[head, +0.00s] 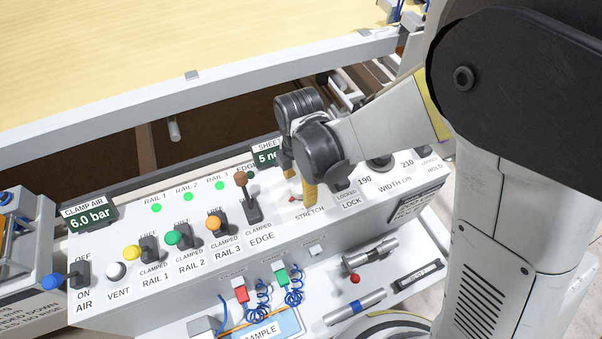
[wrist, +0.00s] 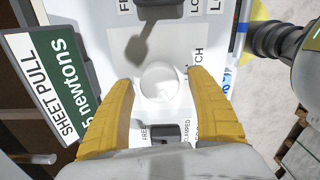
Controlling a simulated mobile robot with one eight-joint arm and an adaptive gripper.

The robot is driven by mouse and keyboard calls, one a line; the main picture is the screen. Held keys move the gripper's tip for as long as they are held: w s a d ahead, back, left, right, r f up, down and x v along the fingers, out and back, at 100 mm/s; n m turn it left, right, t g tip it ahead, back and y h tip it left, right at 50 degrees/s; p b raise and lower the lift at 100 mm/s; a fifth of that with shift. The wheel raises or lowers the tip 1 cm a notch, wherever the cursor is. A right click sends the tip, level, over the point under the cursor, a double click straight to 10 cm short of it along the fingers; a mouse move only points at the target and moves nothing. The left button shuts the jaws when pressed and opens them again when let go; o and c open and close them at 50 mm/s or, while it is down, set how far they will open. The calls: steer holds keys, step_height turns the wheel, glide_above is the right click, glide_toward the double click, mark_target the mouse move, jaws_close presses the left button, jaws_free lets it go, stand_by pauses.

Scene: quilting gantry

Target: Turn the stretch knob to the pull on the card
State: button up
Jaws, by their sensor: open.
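The stretch knob (wrist: 160,82) is a round white knob on the white control panel. In the wrist view it lies between the two yellow fingertips of my open gripper (wrist: 160,79), with a gap on each side. In the head view my gripper (head: 300,190) points down over the STRETCH label and hides most of the knob. The sheet pull display (wrist: 45,85) reads 5 newtons in the wrist view; in the head view my gripper partly covers this display (head: 267,154). I cannot make out a card with a pull value.
The edge lever (head: 250,198) stands close left of my gripper. Orange (head: 216,224), green (head: 174,238) and yellow (head: 132,252) rail levers run further left. The lock and width controls lie to the right.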

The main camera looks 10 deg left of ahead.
steer(key=shift+c, duration=0.2)
steer(key=c, duration=1.2)
steer(key=shift+o, duration=0.2)
steer(key=shift+m, duration=0.3)
